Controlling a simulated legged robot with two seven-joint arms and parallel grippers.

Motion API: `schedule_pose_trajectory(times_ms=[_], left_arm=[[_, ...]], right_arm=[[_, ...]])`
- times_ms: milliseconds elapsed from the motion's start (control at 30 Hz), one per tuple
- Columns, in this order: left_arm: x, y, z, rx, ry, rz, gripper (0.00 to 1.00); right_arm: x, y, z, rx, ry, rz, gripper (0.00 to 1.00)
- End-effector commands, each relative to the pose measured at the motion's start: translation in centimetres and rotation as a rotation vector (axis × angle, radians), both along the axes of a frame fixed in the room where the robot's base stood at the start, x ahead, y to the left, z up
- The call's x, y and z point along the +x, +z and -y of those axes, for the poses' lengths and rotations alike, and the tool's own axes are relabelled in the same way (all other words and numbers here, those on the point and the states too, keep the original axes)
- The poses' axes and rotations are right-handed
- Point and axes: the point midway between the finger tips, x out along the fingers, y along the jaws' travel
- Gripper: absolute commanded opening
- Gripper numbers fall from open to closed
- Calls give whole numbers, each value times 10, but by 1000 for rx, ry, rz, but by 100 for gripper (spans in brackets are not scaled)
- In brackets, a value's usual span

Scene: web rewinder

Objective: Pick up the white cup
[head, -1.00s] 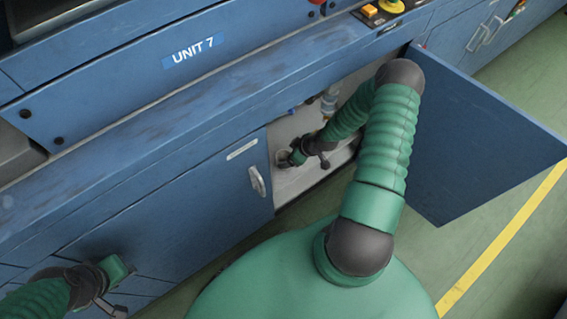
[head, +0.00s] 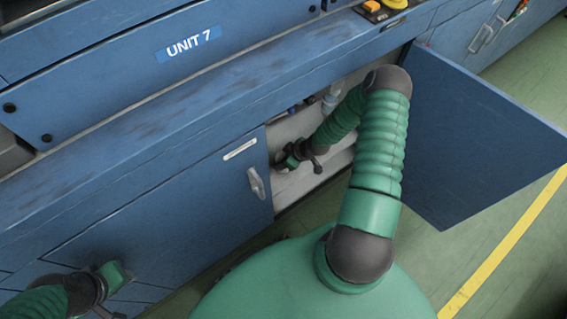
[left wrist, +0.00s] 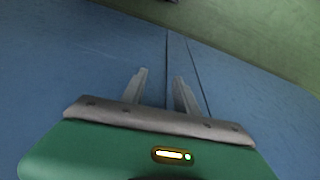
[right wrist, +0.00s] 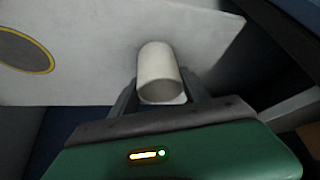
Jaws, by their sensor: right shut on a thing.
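The white cup (right wrist: 158,70) shows in the right wrist view, between the two fingers of my right gripper (right wrist: 160,92). Its round end faces the camera. The fingers are shut on its sides. In the head view my right gripper (head: 287,163) is inside the open cabinet, close to the left edge of the opening, and I cannot make out the cup clearly there. My left gripper (left wrist: 160,85) is open and empty, its fingers spread in front of a blue panel. In the head view the left gripper (head: 112,300) is low at the left.
The open cabinet door (head: 465,135) stands to the right of my right arm. A closed blue door with a handle (head: 257,183) is left of the opening. The blue ledge (head: 190,125) runs above. A pale panel (right wrist: 90,40) lies behind the cup.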

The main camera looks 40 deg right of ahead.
Motion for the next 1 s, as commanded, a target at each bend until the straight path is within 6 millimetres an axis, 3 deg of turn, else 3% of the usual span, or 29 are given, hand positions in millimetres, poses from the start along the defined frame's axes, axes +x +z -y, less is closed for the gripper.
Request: schedule_pose_trajectory(times_ms=[233,500,1000], left_arm=[[0,5,0,0,0,0,36],[0,34,0,0,0,0,36],[0,76,0,0,0,0,36]], right_arm=[[0,7,0,0,1,0,14],[-2,44,1,-1,-1,-1,14],[-110,51,69,3,-9,1,14]])
